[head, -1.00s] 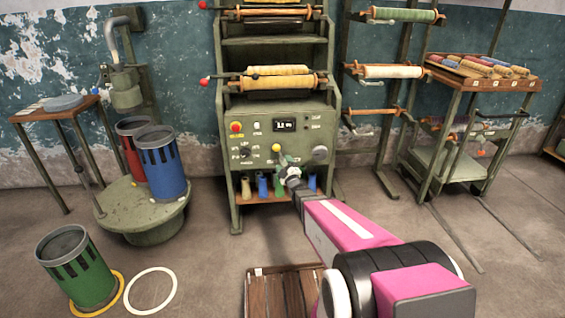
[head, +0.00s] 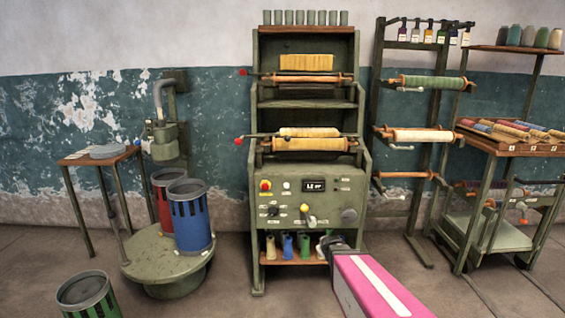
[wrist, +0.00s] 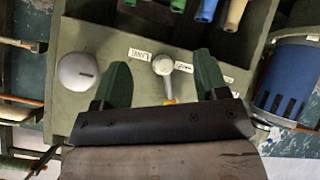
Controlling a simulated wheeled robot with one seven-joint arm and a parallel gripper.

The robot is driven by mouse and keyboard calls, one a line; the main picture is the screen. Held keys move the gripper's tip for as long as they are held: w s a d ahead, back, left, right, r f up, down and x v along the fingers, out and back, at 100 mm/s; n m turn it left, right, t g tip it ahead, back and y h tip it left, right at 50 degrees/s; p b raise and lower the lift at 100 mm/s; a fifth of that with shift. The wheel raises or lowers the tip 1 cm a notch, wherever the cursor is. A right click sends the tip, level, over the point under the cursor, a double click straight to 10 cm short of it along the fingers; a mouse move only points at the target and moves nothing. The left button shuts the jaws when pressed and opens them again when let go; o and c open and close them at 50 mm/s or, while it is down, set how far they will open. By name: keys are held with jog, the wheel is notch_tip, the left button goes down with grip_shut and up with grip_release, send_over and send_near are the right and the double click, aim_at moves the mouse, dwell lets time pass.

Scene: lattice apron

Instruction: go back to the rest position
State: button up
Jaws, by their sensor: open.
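My gripper (head: 331,242) is in front of the lower right part of the green machine's control panel (head: 337,200). In the wrist view my gripper (wrist: 160,78) is open, its two dark green fingers spread apart with nothing held between them. The panel's lever (wrist: 163,64) shows between the fingers in that view, a grey hub with a yellow part partly hidden by my gripper's body. In the head view the lever's yellow knob (head: 305,209) is up and left of my gripper, apart from it.
A shelf of coloured bottles (head: 288,246) lies just left of my gripper. A round stand (head: 140,262) with a blue bin (head: 190,225) and red bin is at left, a green bin (head: 85,292) in front. A wheeled cart (head: 500,235) stands right.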

jog(key=s+r+m+g, duration=0.1)
jog(key=s+m+g, duration=0.4)
jog(key=s+g, duration=0.5)
jog(key=s, duration=0.9)
jog(key=shift+s+r+y, duration=0.15)
jog(key=shift+r+y, duration=0.15)
jog(key=shift+r, duration=0.1)
